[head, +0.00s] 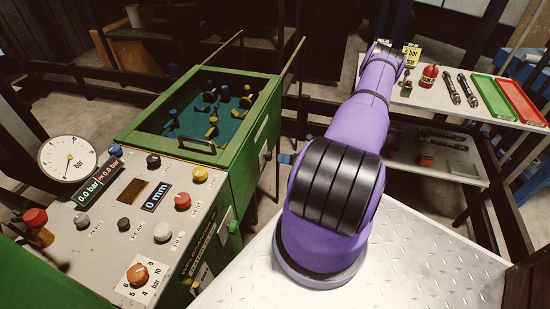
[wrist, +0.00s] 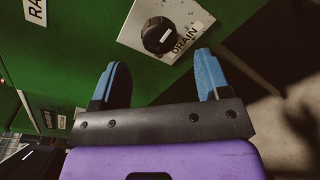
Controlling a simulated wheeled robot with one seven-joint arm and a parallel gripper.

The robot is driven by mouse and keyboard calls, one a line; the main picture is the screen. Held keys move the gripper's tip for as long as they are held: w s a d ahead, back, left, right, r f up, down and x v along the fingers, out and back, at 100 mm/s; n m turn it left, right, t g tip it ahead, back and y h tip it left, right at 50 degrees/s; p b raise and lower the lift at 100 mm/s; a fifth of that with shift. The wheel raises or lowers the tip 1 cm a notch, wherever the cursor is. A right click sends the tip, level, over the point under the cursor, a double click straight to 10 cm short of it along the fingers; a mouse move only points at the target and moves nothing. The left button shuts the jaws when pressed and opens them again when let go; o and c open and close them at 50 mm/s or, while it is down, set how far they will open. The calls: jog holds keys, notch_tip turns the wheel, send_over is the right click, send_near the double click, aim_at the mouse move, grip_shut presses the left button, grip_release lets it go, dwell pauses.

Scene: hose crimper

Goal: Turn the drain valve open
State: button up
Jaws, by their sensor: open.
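The drain valve is a black round knob (wrist: 160,36) on a light plate marked DRAIN (wrist: 190,22), on the green side of the machine. It shows in the upper middle of the wrist view. My gripper (wrist: 160,82) has two blue fingers spread apart, with nothing between them. The knob lies just beyond the fingertips in the picture, near the middle of the gap; I see no contact. In the head view, my purple arm reaches away and I cannot make out the drain knob for certain.
The green machine (head: 245,150) has an open tank and a front panel with a gauge (head: 68,158) and several knobs. A shelf (head: 445,103) at right holds a red bottle (head: 429,76), a green tray (head: 488,95) and a red tray (head: 520,99).

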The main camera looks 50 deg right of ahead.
jog(key=v, duration=0.5)
dwell(0.6)
